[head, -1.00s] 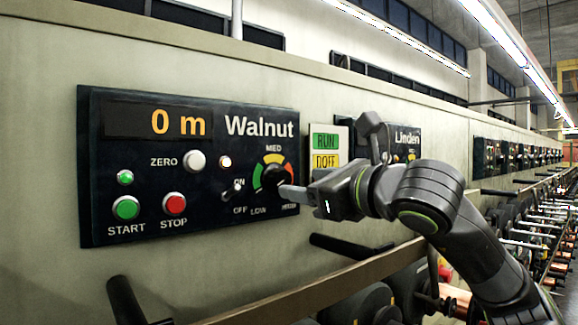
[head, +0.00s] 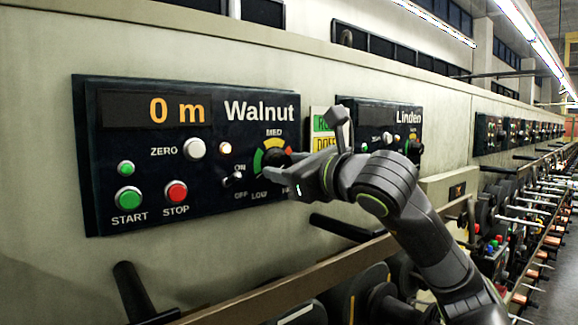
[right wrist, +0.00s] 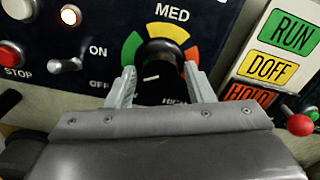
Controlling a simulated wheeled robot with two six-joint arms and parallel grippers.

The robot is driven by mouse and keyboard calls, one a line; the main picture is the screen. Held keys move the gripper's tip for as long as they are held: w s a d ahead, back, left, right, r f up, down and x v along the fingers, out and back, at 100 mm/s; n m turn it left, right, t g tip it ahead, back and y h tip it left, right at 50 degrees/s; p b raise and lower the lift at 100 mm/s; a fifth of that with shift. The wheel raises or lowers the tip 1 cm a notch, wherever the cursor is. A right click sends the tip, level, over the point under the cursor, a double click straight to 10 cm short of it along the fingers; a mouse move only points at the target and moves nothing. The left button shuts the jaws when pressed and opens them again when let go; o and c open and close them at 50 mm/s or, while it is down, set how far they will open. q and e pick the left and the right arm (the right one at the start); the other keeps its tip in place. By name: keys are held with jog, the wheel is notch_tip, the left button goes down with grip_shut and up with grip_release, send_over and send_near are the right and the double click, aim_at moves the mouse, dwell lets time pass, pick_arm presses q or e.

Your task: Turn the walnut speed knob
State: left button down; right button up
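The walnut speed knob (head: 274,158) is a black dial on the dark Walnut panel (head: 95,150), with a green, yellow and red arc around it. In the right wrist view the knob (right wrist: 163,52) faces me, and a short white mark shows near its lower left. My right gripper (head: 282,168) is at the knob and partly covers its lower right side. In the right wrist view the two grey fingers of that gripper (right wrist: 159,83) are apart, one on each side of the knob. Slim gaps seem to remain; contact is not clear. My left gripper is not in view.
An ON/OFF toggle (head: 233,179) sits left of the knob. A RUN/DOFF/HOLD sign (right wrist: 274,60) is close on the right, with a red ball (right wrist: 299,125) below. Black handles (head: 345,228) and a brown rail (head: 290,285) run below the panel.

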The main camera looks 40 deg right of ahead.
jog(key=c, duration=0.7)
jog(key=shift+f+m+b, duration=0.1)
jog(key=shift+m+b, duration=0.2)
jog(key=shift+b, duration=0.35)
jog(key=m+b, duration=0.6)
jog(key=shift+b, duration=0.4)
jog(key=shift+m+b, duration=0.35)
jog(key=shift+m, duration=0.25)
jog(key=shift+r, duration=0.2)
jog(key=o, duration=1)
